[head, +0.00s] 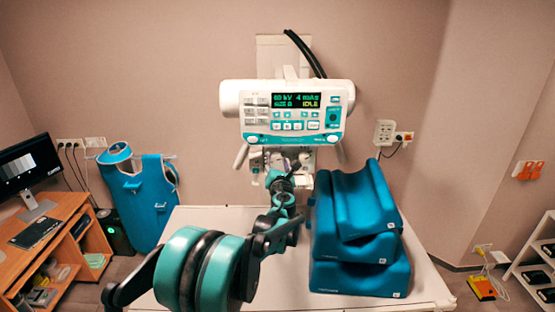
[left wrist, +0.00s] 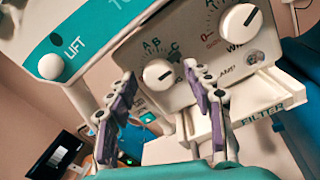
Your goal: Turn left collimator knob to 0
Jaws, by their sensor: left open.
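The collimator panel (left wrist: 180,60) hangs under the X-ray head and fills the upper middle of the left wrist view. Its left knob (left wrist: 157,75) is white and round, with letters A, B and C around it. A right knob (left wrist: 240,22) has a scale starting at 0. The left knob's exact pointer setting is hard to read. My left gripper (left wrist: 160,80) is open, its two purple-padded fingers apart on either side of the left knob in the picture; contact cannot be told. In the head view my left gripper (head: 287,172) partly covers the panel. My right gripper is not in view.
The X-ray head (head: 290,112) with its lit display stands above the white table (head: 420,285). Blue cushions (head: 360,262) are stacked right of my left arm. A filter slot (left wrist: 262,108) juts below the knobs. A blue apron (head: 145,205) hangs at left.

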